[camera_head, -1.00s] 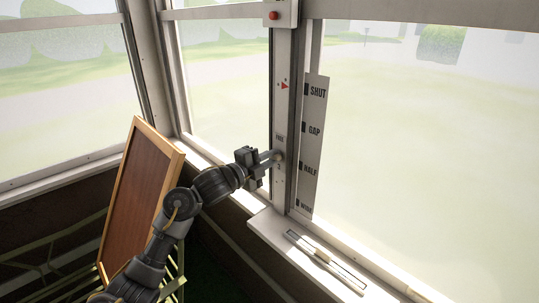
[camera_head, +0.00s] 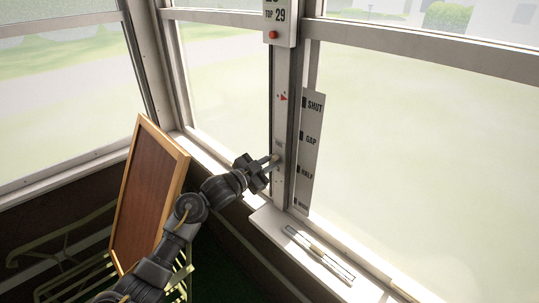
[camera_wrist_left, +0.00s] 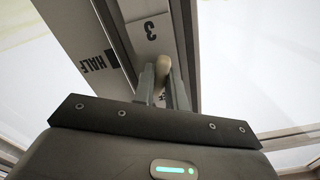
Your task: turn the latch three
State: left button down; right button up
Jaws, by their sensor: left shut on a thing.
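The latch is a small pale rounded lever (camera_head: 276,158) on the white window post (camera_head: 284,130) in the head view. In the left wrist view the lever (camera_wrist_left: 162,66) stands upright between my fingers, below a plate marked 3 (camera_wrist_left: 150,30). My left gripper (camera_head: 270,163) reaches it from the left and is shut on it; the gripper also shows in the left wrist view (camera_wrist_left: 161,88). The fingers hide the lever's lower part. My right gripper is not in view.
A scale strip (camera_head: 310,150) marked SHUT, GAP, HALF and a lower, unclear mark stands right of the post. A box with a red button (camera_head: 273,34) is above. A thin tool-like object (camera_head: 320,255) lies on the sill. A framed board (camera_head: 148,195) leans at left.

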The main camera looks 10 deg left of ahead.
pick_arm(q)
jog(key=n+p, duration=0.3)
jog(key=shift+r+n, duration=0.15)
jog(key=shift+n, duration=0.25)
jog(key=shift+n+p, duration=0.5)
jog(key=shift+n, duration=0.2)
jog(key=c, duration=1.4)
grip_release()
jog(key=shift+c, duration=0.2)
